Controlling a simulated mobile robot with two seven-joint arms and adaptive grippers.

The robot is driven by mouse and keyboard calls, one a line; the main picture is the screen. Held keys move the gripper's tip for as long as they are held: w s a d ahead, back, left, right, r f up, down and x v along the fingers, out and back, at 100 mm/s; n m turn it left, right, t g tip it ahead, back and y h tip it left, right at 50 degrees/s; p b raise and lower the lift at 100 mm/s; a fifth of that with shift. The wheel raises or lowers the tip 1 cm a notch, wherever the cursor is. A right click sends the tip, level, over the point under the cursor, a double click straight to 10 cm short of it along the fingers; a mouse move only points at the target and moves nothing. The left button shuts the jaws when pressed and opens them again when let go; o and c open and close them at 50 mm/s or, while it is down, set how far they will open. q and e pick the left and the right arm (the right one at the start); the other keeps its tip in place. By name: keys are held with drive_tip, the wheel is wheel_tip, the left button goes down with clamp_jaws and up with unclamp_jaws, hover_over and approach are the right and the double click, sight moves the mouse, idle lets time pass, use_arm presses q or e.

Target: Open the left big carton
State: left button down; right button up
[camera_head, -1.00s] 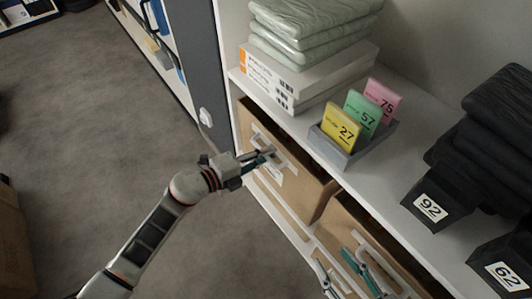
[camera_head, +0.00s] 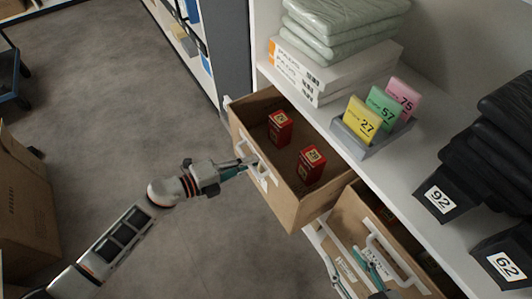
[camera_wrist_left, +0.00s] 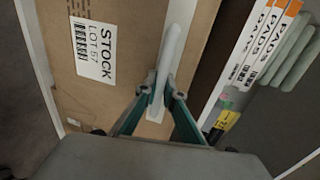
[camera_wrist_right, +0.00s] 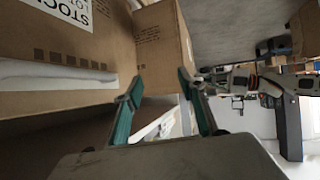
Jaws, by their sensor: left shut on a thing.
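The left big carton (camera_head: 292,208) is brown and stands pulled out of the shelf like a drawer. Its open top shows two red boxes (camera_head: 280,128) inside. Its front has a white handle (camera_head: 266,172) and, in the left wrist view, a "STOCK LOT 57" label (camera_wrist_left: 95,52). My left gripper (camera_head: 246,166) is shut on the handle; its teal fingers (camera_wrist_left: 159,88) sit on either side of the white bar. My right gripper (camera_head: 355,270) is open and empty in front of the right carton (camera_head: 352,212). Its fingers are wide apart in the right wrist view (camera_wrist_right: 162,85).
Another carton (camera_head: 25,190) stands on the floor at the left. The grey floor between is clear.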

use_arm(q)
drive_tip(key=f+v, duration=0.2)
drive_tip(key=v, duration=0.9)
drive_tip(key=shift+s+a, duration=0.2)
drive_tip(key=shift+a, duration=0.1)
use_arm(e)
drive_tip(key=shift+w+d, duration=0.15)
use_arm(q)
drive_tip(key=shift+f, duration=0.15)
drive_tip(key=c, duration=2.4)
unclamp_jaws()
use_arm(e)
drive_tip(key=shift+s, duration=0.25)
use_arm(q)
drive_tip(key=v, duration=1.2)
use_arm(e)
drive_tip(key=shift+w, duration=0.1)
